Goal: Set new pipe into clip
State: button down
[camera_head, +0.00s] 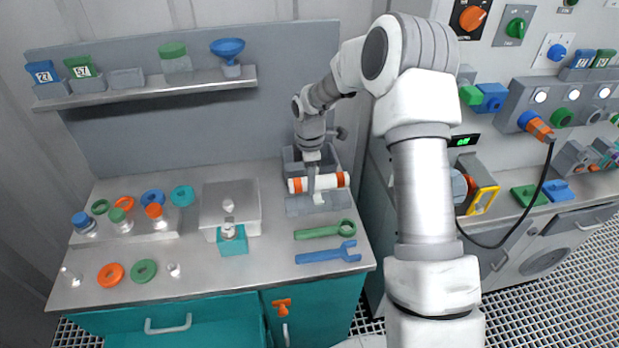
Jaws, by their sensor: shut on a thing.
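A white pipe (327,182) with orange bands at both ends lies level at the right of the workbench's back part. My gripper (311,184) reaches down from above and is shut on the pipe near its middle. A grey block (300,206), which looks like the clip, is directly below and in front of the pipe. I cannot tell whether the pipe touches it or hovers just above it. The gripper's fingers hide the pipe's middle and part of the block.
A grey bin (291,157) stands behind the pipe. A green wrench (318,232) and a blue wrench (325,254) lie in front. A grey box (243,196) and teal block (234,243) stand left. Rings and capped bottles fill the bench's left side. A shelf (150,90) hangs above.

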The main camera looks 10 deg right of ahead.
jog(key=shift+f+b, duration=1.35)
jog(key=shift+f, duration=0.95)
jog(key=shift+f, duration=0.2)
jog(key=shift+c, duration=1.3)
grip_release()
notch_tip(320, 180, up, 17)
jog(key=shift+r, duration=0.2)
